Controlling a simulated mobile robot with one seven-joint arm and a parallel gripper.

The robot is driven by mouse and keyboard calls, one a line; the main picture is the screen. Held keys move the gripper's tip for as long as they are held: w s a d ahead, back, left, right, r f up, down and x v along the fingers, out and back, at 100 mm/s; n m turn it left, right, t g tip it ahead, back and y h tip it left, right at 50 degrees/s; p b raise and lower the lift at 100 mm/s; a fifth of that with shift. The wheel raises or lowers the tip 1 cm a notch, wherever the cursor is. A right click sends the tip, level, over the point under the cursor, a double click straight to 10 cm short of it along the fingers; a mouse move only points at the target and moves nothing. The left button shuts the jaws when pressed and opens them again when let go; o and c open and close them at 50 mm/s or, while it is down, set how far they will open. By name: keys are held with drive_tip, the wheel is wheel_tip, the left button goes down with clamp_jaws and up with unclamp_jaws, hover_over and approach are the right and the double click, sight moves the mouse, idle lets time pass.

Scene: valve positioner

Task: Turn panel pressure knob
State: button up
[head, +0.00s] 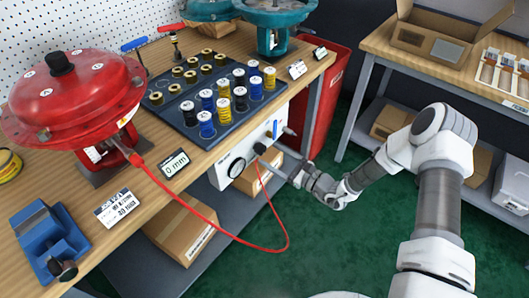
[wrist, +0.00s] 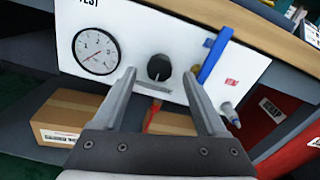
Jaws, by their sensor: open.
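The black pressure knob (wrist: 159,68) sits on the white test panel (wrist: 130,25) in the wrist view, between a round gauge (wrist: 97,52) and a blue lever (wrist: 215,55). My gripper (wrist: 159,75) is open in front of the panel, with one finger on each side of the knob. The knob lies between the fingertips; I cannot tell whether either one touches it. In the head view the knob (head: 259,148) shows small on the panel under the bench edge, and my gripper (head: 276,166) reaches it from the right.
A red hose (head: 240,242) hangs in a loop from the panel to the red actuator (head: 75,95) on the bench. Cardboard boxes (head: 180,228) sit on the shelf below. A red bin (head: 328,85) stands right of the panel. Green floor lies open below my arm.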

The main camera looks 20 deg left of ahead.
sight(264, 150)
drive_tip(key=shift+x, duration=1.9)
clamp_jaws()
